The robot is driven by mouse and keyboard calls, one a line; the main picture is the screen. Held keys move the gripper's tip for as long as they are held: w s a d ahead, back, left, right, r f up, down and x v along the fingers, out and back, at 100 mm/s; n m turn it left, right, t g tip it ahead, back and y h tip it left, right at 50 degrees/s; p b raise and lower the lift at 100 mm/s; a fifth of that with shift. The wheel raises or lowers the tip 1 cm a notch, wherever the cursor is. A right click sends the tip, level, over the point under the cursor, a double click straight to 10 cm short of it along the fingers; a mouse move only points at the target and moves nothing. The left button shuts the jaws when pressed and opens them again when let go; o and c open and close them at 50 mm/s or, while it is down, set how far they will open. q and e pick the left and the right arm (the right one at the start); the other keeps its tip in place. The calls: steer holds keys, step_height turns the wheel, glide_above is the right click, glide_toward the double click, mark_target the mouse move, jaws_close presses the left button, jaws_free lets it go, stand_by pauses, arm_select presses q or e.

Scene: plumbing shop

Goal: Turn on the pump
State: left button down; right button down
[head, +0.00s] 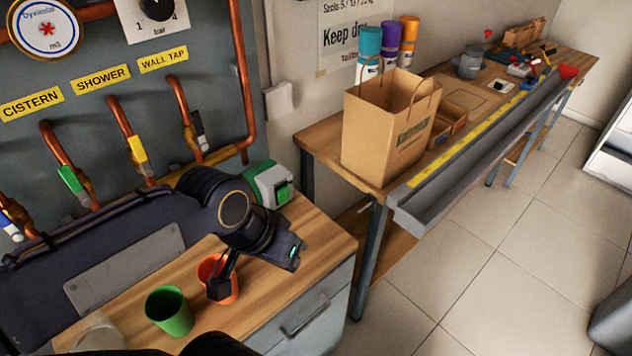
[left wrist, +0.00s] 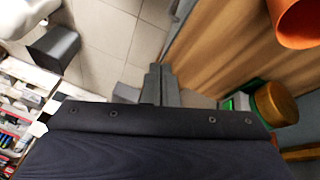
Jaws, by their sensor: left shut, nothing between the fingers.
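A green and white boxy unit (head: 268,183), which looks like the pump, stands at the back of the wooden counter against the grey panel. There, a green part (left wrist: 241,101) with an orange-brown round end shows at the right, partly hidden by my gripper body. My right gripper is not in view.
A green cup (head: 169,311) stands left of the orange one. Copper pipes with coloured valve handles (head: 137,149) line the panel. A workbench (head: 330,150) with a paper bag (head: 390,125) stands to the right. The tiled floor (head: 440,260) is clear.

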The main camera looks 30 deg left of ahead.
mark_target(283, 195)
arm_select(q)
steer(key=w+a+m+g+y+b, duration=0.1)
steer(key=w+a+m+y, duration=0.1)
steer(key=w, duration=0.6)
steer(key=w+a+m+g+y+b, duration=0.1)
steer(key=w+a+y, duration=0.2)
steer(key=w, duration=0.6)
steer(key=shift+a+r+m+y+b, duration=0.25)
steer(key=shift+r+m+y+b, duration=0.2)
steer(key=shift+y, duration=0.65)
steer(key=w+a+f, duration=0.2)
steer(key=a+f, duration=0.6)
steer(key=shift+w+f, duration=0.15)
steer(key=shift+f, duration=0.1)
steer(key=shift+g, duration=0.3)
